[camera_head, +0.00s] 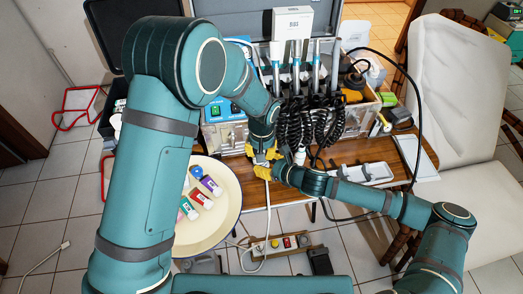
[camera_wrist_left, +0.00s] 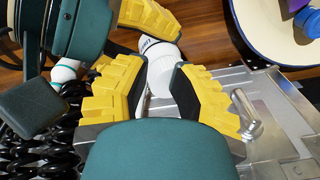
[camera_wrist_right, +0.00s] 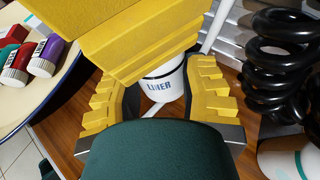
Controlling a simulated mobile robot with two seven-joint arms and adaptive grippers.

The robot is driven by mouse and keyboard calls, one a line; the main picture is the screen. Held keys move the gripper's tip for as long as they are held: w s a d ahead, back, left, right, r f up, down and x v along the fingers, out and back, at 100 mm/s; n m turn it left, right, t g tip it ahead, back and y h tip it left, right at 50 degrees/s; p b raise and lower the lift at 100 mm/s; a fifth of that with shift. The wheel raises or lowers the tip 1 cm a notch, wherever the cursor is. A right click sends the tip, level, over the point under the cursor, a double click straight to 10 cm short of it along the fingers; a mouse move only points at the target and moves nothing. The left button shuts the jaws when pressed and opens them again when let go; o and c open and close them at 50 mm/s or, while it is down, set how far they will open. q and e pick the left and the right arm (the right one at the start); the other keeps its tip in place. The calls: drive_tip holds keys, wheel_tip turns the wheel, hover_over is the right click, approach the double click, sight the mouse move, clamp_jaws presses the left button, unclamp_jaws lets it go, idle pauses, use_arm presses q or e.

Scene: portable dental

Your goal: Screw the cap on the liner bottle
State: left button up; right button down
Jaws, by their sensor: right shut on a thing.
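The white liner bottle (camera_wrist_right: 163,85), with dark "LINER" lettering, stands between the yellow fingers of my right gripper (camera_wrist_right: 160,98), which is shut on it. The bottle also shows in the left wrist view (camera_wrist_left: 160,62). My left gripper (camera_wrist_left: 156,72) is above the bottle, with its fingertips on either side of the white top end. Its yellow fingers cover that end in the right wrist view. I cannot tell the cap apart from the bottle, or whether the left fingers grip it. In the head view both grippers meet in front of the metal case (camera_head: 230,139).
A round cream tray (camera_head: 222,226) with several coloured tubes (camera_head: 200,197) lies to the left. Black coiled hoses (camera_head: 325,122) hang close behind the grippers. A white-and-teal item (camera_wrist_right: 292,157) stands near them. A small metal tray (camera_head: 362,173) lies on the wooden table (camera_head: 345,153) at right.

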use_arm(q)
drive_tip(key=shift+o, duration=0.4)
drive_tip(key=shift+r, duration=0.2)
wheel_tip(320, 180, up, 12)
drive_tip(key=shift+s+d+f, duration=0.15)
drive_tip(key=shift+s+f, duration=0.1)
drive_tip(key=shift+s, duration=0.05)
use_arm(e)
drive_tip(key=shift+s+a+f, duration=0.1)
drive_tip(key=c, duration=0.5)
unclamp_jaws()
drive_tip(key=v, duration=1.2)
